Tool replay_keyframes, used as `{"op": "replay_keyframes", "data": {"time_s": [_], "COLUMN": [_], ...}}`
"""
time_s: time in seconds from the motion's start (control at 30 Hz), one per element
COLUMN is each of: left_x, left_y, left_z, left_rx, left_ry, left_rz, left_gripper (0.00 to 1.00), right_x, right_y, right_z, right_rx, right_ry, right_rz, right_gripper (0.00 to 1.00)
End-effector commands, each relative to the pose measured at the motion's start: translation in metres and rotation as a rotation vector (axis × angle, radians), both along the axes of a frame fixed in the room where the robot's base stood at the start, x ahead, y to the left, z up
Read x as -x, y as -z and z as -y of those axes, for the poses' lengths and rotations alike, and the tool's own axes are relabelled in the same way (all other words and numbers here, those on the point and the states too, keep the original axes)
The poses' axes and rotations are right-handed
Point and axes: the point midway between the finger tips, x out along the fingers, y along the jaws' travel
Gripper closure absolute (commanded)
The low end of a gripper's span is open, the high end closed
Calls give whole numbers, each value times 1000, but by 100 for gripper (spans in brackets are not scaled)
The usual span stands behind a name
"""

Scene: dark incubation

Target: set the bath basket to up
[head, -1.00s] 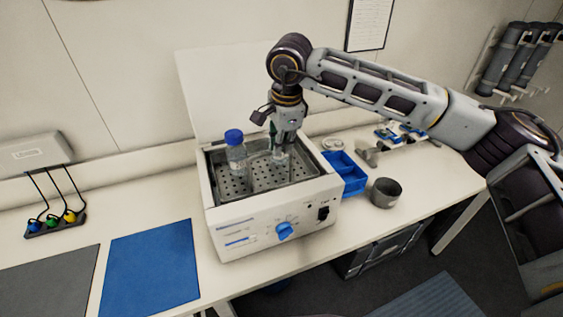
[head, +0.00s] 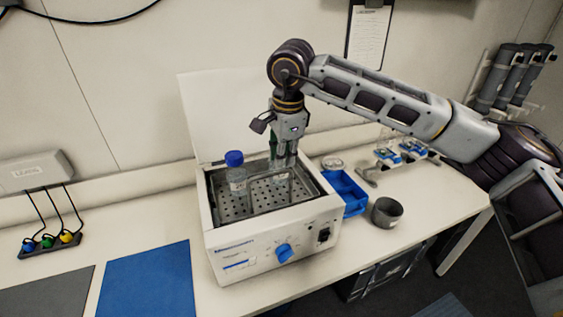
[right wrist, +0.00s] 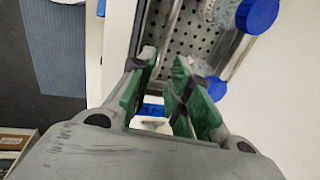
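The bath (head: 235,250) is a white box with a blue knob and an open metal well. The perforated metal basket (head: 266,193) sits in the well, with a thin metal handle bar beside my gripper. A blue-capped bottle (head: 236,174) stands at its left. My right gripper (head: 283,163) points down over the right part of the well. In the right wrist view its green-padded fingers (right wrist: 163,62) are apart, with nothing clearly held between them. A metal bar and the holed floor (right wrist: 197,32) lie just beyond the fingertips. My left gripper is not in view.
A blue bin (head: 345,190) and a grey cup (head: 387,211) stand right of the bath. A blue mat (head: 147,280) and a grey mat (head: 45,292) lie to its left. The bath's raised white lid (head: 225,110) stands behind.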

Motion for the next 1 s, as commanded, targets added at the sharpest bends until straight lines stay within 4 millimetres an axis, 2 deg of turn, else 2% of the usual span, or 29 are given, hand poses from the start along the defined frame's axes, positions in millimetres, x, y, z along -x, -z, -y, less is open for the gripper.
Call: {"op": "replay_keyframes", "data": {"time_s": [0.3,0.5,0.7,1.0], "left_x": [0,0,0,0], "left_y": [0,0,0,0], "left_z": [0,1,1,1], "left_rx": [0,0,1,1], "left_ry": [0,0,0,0], "left_rz": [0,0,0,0], "left_gripper": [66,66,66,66], "right_x": [8,12,14,14], "right_y": [-48,-71,-81,-82], "right_z": [3,4,5,5], "right_rx": [-1,0,0,0], "right_ry": [0,0,0,0], "right_rz": [2,1,1,0], "right_gripper": [81,81,81,81]}}
